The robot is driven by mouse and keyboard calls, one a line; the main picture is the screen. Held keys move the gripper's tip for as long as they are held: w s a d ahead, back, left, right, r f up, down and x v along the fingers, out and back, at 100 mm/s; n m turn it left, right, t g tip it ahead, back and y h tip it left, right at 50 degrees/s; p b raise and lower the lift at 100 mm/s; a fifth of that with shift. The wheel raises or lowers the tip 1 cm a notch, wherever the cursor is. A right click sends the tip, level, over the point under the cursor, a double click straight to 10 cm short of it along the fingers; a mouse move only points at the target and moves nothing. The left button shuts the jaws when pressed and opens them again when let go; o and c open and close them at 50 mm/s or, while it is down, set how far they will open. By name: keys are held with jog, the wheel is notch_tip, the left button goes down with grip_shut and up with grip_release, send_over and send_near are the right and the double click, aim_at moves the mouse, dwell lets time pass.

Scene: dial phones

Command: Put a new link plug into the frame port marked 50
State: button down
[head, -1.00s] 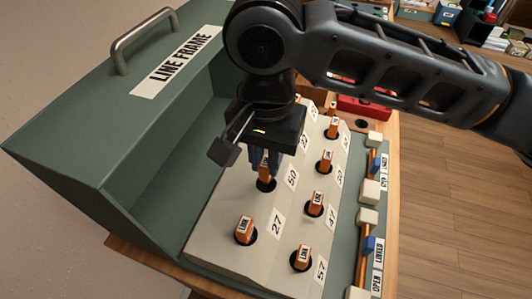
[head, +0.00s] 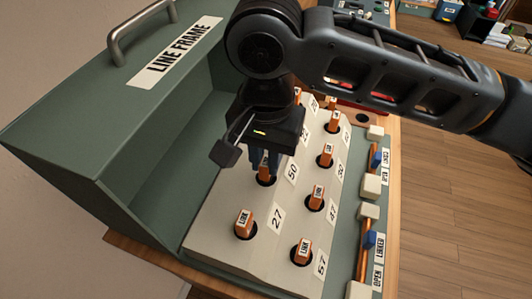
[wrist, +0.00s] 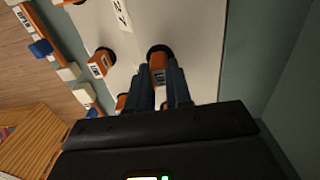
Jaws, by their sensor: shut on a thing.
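The grey line frame (head: 218,225) has round ports in rows with number labels. The port label 50 (head: 292,171) is beside the port under my gripper (head: 265,165). My gripper points down and is shut on an orange link plug (head: 265,174). The plug's lower end is at the dark port hole beside the 50 label. The wrist view also shows the plug (wrist: 158,64) between the blue-grey fingers, its tip at the dark hole (wrist: 159,50). I cannot tell how deep it sits.
Orange link plugs stand in the neighbouring ports, one by label 27 (head: 244,222) and one by label 57 (head: 302,250). A green housing marked LINE FRAME (head: 175,52) rises at the left. Blue sliders (head: 370,240) line the right edge.

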aim_at(266, 161)
jog(key=shift+f, duration=0.35)
jog(key=c, duration=0.7)
grip_release()
jog(key=shift+r, duration=0.1)
jog(key=shift+r+p, duration=3.4)
jog(key=shift+r, duration=0.3)
jog(key=shift+r, duration=2)
